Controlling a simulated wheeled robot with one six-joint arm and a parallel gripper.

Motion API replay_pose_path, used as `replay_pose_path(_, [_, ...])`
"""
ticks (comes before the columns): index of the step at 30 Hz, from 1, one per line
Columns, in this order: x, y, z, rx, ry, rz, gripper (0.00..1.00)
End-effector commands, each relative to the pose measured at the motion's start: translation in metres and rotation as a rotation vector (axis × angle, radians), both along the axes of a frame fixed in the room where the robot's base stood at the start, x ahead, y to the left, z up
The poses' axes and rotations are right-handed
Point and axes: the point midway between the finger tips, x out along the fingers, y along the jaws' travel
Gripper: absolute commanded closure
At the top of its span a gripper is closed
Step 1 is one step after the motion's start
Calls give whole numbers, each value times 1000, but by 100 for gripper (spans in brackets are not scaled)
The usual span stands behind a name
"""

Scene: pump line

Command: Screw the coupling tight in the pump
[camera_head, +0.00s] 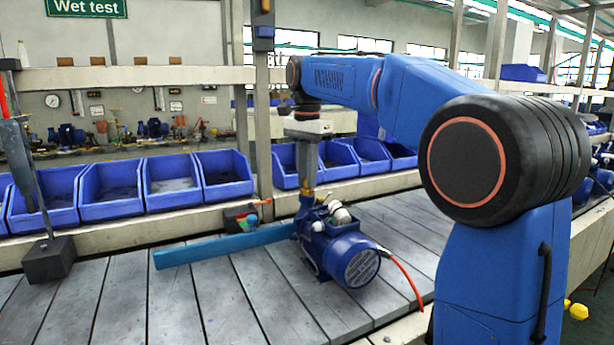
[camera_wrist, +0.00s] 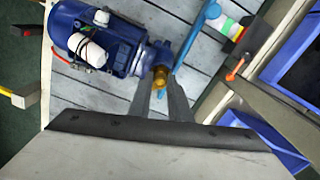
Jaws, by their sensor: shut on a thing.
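The blue pump (camera_head: 338,245) stands on the grey slatted line, with a round end plate facing right and a red cable running from it. In the wrist view the pump (camera_wrist: 105,45) is at the upper left. The brass-coloured coupling (camera_head: 308,193) is upright at the top of the pump's left end. My gripper (camera_head: 307,188) points straight down over it. In the wrist view the two fingers of my gripper (camera_wrist: 163,90) are closed around the coupling (camera_wrist: 160,78). How deep the coupling sits in the pump is hidden.
A light blue bar (camera_head: 215,247) lies on the line left of the pump. A small box with coloured items (camera_head: 247,216) stands behind it. Blue bins (camera_head: 170,182) line the back ledge. A dark block with a post (camera_head: 48,260) stands at left. The front slats are clear.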

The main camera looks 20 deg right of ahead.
Motion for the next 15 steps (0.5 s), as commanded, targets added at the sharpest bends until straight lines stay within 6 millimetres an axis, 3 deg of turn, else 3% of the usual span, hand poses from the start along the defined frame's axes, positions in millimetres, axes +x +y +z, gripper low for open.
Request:
replay_pose_path(6, [0, 0, 0, 0, 0, -26, 100])
replay_pose_path(15, [0, 0, 0, 0, 0, -269, 100])
